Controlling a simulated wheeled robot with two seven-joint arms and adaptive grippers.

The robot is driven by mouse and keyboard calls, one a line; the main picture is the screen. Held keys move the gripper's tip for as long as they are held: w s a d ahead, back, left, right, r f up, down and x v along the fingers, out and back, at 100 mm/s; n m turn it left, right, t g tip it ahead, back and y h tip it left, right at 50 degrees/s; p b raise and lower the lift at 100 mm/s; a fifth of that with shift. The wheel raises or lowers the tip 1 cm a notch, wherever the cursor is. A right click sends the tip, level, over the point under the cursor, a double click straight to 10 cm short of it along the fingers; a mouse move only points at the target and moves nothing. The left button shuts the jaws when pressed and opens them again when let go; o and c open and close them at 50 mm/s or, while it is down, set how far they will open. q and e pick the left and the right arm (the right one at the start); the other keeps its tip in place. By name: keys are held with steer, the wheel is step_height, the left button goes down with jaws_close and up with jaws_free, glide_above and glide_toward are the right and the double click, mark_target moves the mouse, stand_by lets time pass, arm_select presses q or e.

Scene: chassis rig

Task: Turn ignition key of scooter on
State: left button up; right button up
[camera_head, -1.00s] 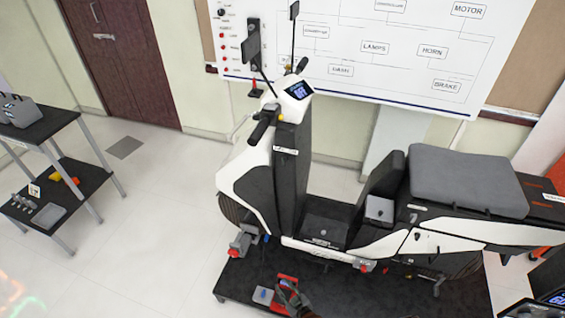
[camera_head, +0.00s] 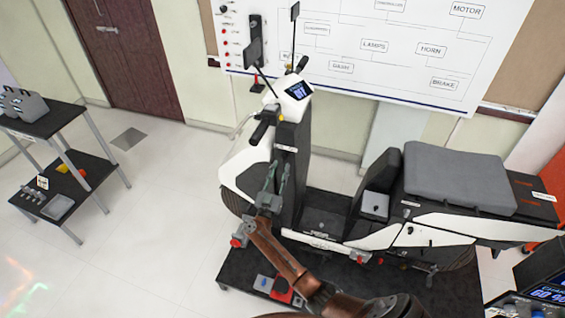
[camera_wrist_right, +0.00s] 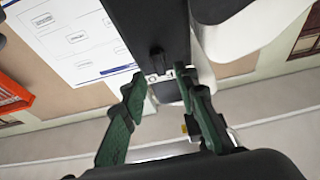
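The white and black scooter (camera_head: 255,170) stands on a black platform, its handlebar and lit dash (camera_head: 298,90) at the upper left of it. A light label plate (camera_head: 286,148) sits on the dark front column. My right gripper (camera_head: 272,172) is in front of that column, just below the plate. In the right wrist view its green fingers (camera_wrist_right: 158,85) are apart with nothing held. A small dark piece, which looks like the ignition key (camera_wrist_right: 157,60), stands at the plate beyond the gap between the fingertips. I cannot tell its turn position. My left gripper is out of view.
A wiring board (camera_head: 400,50) hangs on the wall behind. A two-level black table (camera_head: 50,120) stands at the left. A small red and grey item (camera_head: 282,294) lies on the platform (camera_head: 235,270) beside my right arm.

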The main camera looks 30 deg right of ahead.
mark_target(283, 159)
steer(key=shift+x, duration=1.55)
steer(key=shift+c, duration=0.3)
jaws_close()
